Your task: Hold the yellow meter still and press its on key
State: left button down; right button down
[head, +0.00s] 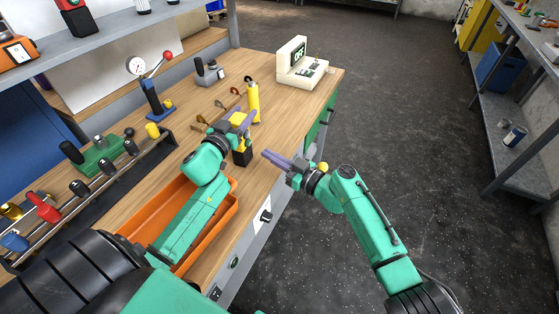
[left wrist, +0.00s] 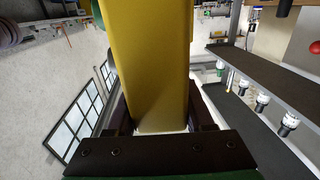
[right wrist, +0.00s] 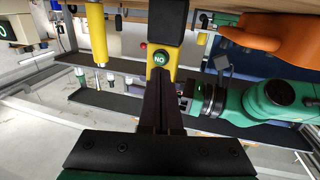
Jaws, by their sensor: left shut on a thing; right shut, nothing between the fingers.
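The yellow meter (head: 243,145) is upright at the bench's front edge, black at its lower end. My left gripper (head: 240,120) is shut on its upper part; the yellow body (left wrist: 150,70) fills the space between the fingers in the left wrist view. My right gripper (head: 266,154) is shut and empty, its tips pointing at the meter with a small gap in the head view. In the right wrist view the green on key (right wrist: 160,58) shows upside down on the meter, just beyond my fingertips (right wrist: 160,75). Whether the black end touches the bench is unclear.
An orange tray (head: 220,228) lies under my left arm. A cream device with a screen (head: 299,69) stands at the far bench end. The floor right of the bench is open.

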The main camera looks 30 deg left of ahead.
dwell(0.3)
jog(key=s+d, duration=0.1)
jog(key=d, duration=0.5)
dwell(0.3)
